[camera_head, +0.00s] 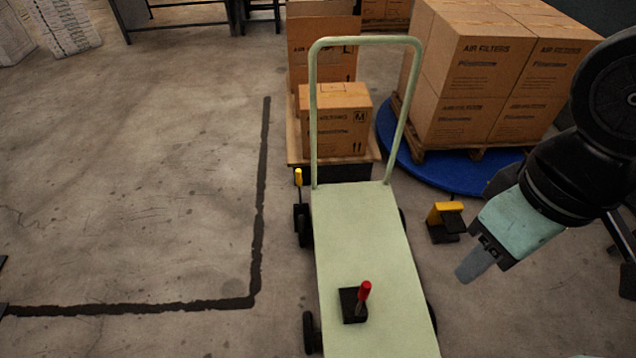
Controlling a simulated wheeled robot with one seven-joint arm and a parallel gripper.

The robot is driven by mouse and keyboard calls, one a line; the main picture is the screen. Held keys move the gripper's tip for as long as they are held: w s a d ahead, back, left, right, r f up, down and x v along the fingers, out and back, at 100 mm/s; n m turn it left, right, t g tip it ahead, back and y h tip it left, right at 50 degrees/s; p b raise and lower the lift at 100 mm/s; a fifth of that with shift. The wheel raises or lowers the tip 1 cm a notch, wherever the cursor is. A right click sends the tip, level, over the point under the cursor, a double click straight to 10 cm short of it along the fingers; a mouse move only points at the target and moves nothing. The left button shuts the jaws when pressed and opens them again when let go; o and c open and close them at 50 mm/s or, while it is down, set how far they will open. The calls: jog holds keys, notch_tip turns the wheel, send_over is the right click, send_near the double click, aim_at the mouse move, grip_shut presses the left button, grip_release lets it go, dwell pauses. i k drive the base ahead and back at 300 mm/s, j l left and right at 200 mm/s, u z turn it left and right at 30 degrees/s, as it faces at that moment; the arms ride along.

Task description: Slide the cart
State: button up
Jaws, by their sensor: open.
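A pale green platform cart (358,240) stands in the middle of the view. Its upright loop handle (365,41) rises at the far end. A small black box with a red-topped lever (354,303) sits on the near part of its deck. A yellow-topped lever (298,180) stands beside the cart's far left wheel. My gripper (470,272) hangs to the right of the cart, apart from it, and points down and to the left. It is open with nothing seen in it; its fingers overlap in this view.
Cartons on a wooden base (291,140) stand just beyond the handle. Stacked air filter boxes (470,75) on a pallet stand on a blue disc (400,160). A yellow and black pedal-like device (445,220) is right of the cart. Dark floor lines (260,210) mark clear floor at left.

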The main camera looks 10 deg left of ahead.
aim_at(359, 229)
jog(key=k+j, duration=0.1)
jog(key=j, duration=0.4)
jog(key=j+z, duration=0.1)
jog(key=j, duration=0.35)
jog(key=k+j+z, duration=0.1)
jog(key=j, duration=0.35)
jog(key=k+j, duration=0.15)
jog(key=j, duration=0.35)
jog(key=k+j+z, duration=0.1)
jog(key=j, duration=0.35)
jog(key=i+j+z, duration=0.1)
jog(key=j, duration=0.35)
jog(key=i+j+z, duration=0.1)
jog(key=j, duration=0.4)
jog(key=i+j+z, duration=0.1)
jog(key=j, duration=0.4)
jog(key=i+j+z, duration=0.1)
jog(key=j, duration=0.4)
jog(key=i+j+z, duration=0.1)
jog(key=i, duration=0.35)
jog(key=i+j+z, duration=0.1)
jog(key=i, duration=0.35)
jog(key=i+j, duration=0.25)
jog(key=i, duration=0.2)
jog(key=l+z, duration=0.05)
